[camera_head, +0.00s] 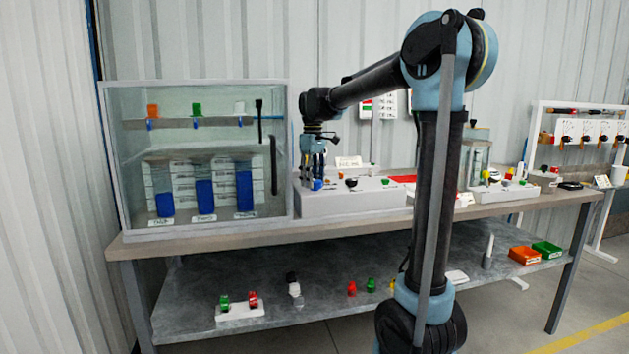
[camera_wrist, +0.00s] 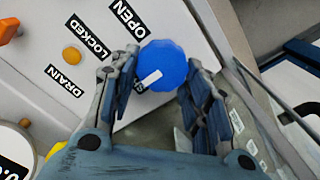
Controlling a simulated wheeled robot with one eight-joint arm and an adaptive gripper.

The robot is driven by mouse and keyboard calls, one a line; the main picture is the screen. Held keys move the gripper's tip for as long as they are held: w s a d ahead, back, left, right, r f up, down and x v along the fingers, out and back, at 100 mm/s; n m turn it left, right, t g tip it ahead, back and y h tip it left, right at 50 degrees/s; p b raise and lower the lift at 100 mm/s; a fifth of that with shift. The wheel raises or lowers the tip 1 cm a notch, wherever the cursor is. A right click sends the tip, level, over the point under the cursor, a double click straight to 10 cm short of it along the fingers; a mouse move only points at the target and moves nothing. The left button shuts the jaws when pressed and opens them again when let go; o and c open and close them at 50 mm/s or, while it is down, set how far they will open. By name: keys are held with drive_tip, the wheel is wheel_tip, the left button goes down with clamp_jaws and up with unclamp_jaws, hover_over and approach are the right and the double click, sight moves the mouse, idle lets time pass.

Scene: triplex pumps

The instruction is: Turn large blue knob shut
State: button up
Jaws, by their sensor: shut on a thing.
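The large blue knob (camera_wrist: 163,62) is in the upper middle of the wrist view, on a white panel. It has a white pointer mark on its face, slanting between lower left and upper right. My gripper (camera_wrist: 156,80) has one finger on each side of the knob and is shut on it. In the head view, my gripper (camera_head: 314,172) reaches down to the left end of a white console (camera_head: 345,198) on the bench. A little of the blue knob (camera_head: 317,184) shows there below the fingers.
Labels OPEN (camera_wrist: 129,19), LOCKED (camera_wrist: 90,35) and DRAIN (camera_wrist: 65,81) lie left of the knob. A small orange button (camera_wrist: 71,55) is near LOCKED. A glass cabinet (camera_head: 196,228) stands close left of my gripper. Other small knobs sit along the console to the right.

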drive_tip(key=shift+w+d, duration=0.15)
drive_tip(key=shift+d, duration=0.05)
drive_tip(key=o, duration=1.1)
drive_tip(key=shift+c, duration=0.2)
wheel_tip(320, 180, up, 12)
